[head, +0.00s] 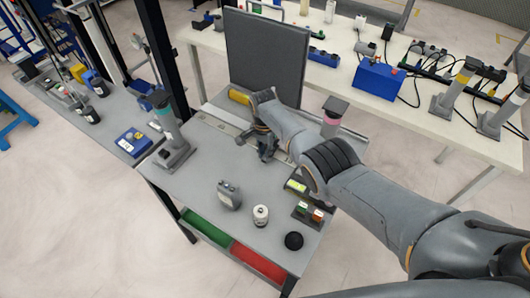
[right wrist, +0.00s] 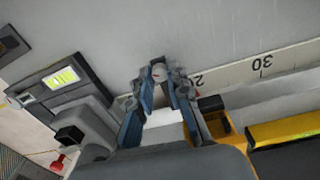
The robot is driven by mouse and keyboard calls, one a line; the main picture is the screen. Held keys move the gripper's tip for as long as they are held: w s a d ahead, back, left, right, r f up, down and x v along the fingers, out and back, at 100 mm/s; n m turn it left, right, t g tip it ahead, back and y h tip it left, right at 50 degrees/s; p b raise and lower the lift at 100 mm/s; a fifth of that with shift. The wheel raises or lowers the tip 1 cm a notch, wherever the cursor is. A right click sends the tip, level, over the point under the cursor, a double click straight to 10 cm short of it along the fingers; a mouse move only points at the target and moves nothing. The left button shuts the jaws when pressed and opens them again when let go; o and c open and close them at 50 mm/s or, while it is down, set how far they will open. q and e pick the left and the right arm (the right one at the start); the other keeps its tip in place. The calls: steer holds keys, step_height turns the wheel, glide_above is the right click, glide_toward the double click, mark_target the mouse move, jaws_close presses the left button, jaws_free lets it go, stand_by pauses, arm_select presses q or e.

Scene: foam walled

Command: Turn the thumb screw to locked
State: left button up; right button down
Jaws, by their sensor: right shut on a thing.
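My right gripper (head: 266,148) reaches down to the grey bench beside the scale rail. In the right wrist view its blue-grey fingers (right wrist: 159,80) come together around a small round grey knob, the thumb screw (right wrist: 158,71). The fingertips hide most of the screw, and I cannot read its locked or unlocked position. The ruler scale (right wrist: 262,66), with 20 and 30 marked, runs to the right of the fingers. My left gripper is in neither view.
A device with a lit green display (right wrist: 61,78) stands left of the fingers. A yellow part (right wrist: 290,131) lies at right. A dark upright panel (head: 266,55) rises behind the bench.

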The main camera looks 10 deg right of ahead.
steer(key=c, duration=1.3)
jaws_free()
steer(key=shift+r, duration=0.1)
step_height(320, 180, up, 12)
steer(key=shift+w+f, duration=0.1)
steer(key=shift+w, duration=0.05)
